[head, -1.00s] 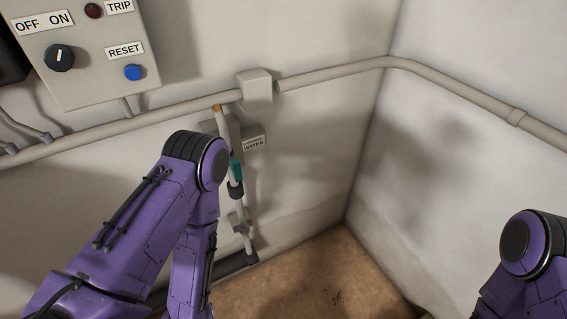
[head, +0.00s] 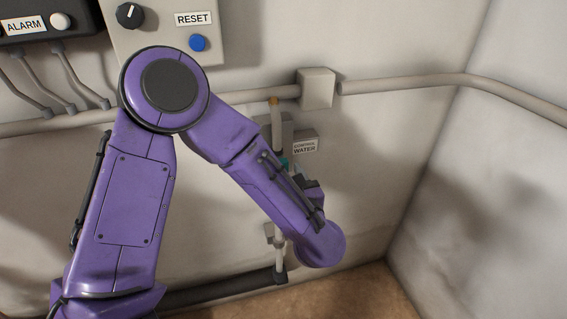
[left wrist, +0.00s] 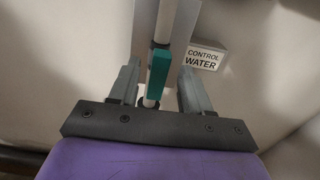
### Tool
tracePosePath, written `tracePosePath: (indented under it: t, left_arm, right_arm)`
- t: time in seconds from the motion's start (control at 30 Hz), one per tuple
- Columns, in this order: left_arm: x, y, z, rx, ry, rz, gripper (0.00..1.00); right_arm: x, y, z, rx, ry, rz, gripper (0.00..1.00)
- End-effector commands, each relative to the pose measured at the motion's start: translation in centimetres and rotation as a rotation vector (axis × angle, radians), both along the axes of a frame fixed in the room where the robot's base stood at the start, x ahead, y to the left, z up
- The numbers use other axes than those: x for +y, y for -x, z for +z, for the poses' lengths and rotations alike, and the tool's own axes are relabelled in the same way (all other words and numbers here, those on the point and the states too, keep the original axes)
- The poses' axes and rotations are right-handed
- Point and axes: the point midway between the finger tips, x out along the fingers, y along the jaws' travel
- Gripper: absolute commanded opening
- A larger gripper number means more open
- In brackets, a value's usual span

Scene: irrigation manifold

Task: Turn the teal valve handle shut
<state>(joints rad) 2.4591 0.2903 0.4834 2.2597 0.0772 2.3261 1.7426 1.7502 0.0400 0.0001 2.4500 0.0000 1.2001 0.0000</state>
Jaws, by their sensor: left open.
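The teal valve handle (left wrist: 161,73) is in the left wrist view, on a pale vertical pipe (left wrist: 177,22). It points along the pipe. My left gripper (left wrist: 158,77) is open, with one finger on each side of the handle and visible gaps to both. I cannot tell how deep the handle is between the fingers. In the head view my left arm hides most of the handle; a bit of teal (head: 284,162) shows at the arm's edge. My right gripper is not in view.
A "CONTROL WATER" label box (left wrist: 206,56) sits right of the handle. A grey junction box (head: 316,89) and a horizontal pipe (head: 400,84) are above on the wall. A panel with a blue reset button (head: 198,43) is at upper left. The corner to the right is clear.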

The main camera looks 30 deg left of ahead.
Motion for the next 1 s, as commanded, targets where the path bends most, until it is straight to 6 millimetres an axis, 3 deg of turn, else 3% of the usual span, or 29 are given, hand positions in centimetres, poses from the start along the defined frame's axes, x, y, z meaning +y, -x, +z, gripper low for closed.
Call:
tracePosePath:
  t: [0.2,0.5,0.53,0.67,1.0]
  left_arm:
    - [2.5,-2.1,0.1,0.002,-0.001,0.0,0.48]
    - [2.9,-2.5,-0.1,0.004,-0.003,-0.003,0.48]
    - [2.9,-2.5,-0.1,0.004,-0.003,-0.003,0.45]
    - [2.9,-2.5,-0.1,0.004,-0.003,-0.003,0.02]
    - [2.9,-2.5,-0.1,0.026,-0.022,-0.002,0.0]
  right_arm:
    - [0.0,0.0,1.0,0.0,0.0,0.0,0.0]
    - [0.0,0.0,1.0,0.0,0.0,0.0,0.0]
    - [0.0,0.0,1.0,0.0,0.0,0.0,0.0]
    - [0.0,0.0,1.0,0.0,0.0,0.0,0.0]
    - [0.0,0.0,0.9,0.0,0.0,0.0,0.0]
